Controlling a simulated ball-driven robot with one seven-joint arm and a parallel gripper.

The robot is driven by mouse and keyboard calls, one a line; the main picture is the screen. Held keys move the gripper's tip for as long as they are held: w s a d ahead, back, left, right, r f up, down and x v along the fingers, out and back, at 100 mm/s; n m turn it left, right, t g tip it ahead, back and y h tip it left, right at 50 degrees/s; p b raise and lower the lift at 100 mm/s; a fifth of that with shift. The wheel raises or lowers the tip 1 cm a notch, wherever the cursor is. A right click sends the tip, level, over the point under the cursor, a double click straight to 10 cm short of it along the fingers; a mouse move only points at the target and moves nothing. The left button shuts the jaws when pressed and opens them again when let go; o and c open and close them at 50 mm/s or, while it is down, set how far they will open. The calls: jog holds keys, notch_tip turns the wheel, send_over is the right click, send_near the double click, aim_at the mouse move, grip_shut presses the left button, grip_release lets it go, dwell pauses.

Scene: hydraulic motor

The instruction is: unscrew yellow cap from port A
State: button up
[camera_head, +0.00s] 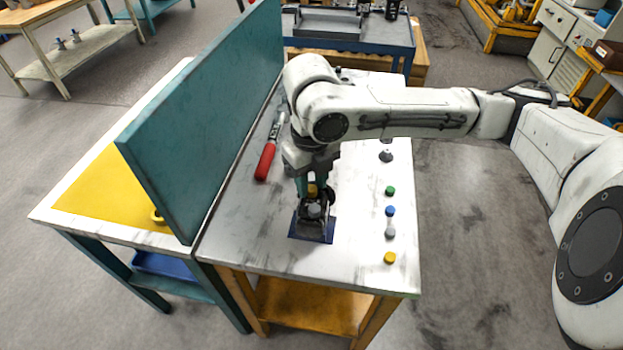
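The hydraulic motor (314,212) is a small dark unit on a dark blue square base (306,236) on the white table. A yellow cap (312,190) shows at its top, right under my gripper (313,187). My gripper points down, its fingers close around or just over that cap. I cannot tell whether the fingers touch it, or whether they are open or shut. The port under the cap is hidden, and no port letter is readable.
On the table's right side stand a green cap (390,190), a blue cap (390,211), a grey cap (390,233) and a loose yellow cap (390,257). A red-handled tool (266,160) lies left, beside the tall teal panel (210,110). The table's front is clear.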

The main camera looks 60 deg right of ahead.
jog(key=m+p, duration=0.2)
jog(key=m, duration=0.3)
jog(key=shift+r, duration=0.1)
jog(key=m+p, duration=0.1)
jog(key=m, duration=0.3)
jog(key=shift+m, duration=0.7)
grip_shut()
jog(key=shift+f+n+b, duration=0.25)
jog(key=shift+n+b, duration=0.05)
jog(key=shift+n, duration=0.7)
jog(key=n+b, duration=0.1)
jog(key=n, duration=0.1)
jog(key=shift+n, duration=0.3)
jog(key=shift+r+n, duration=0.2)
jog(key=shift+n, duration=0.5)
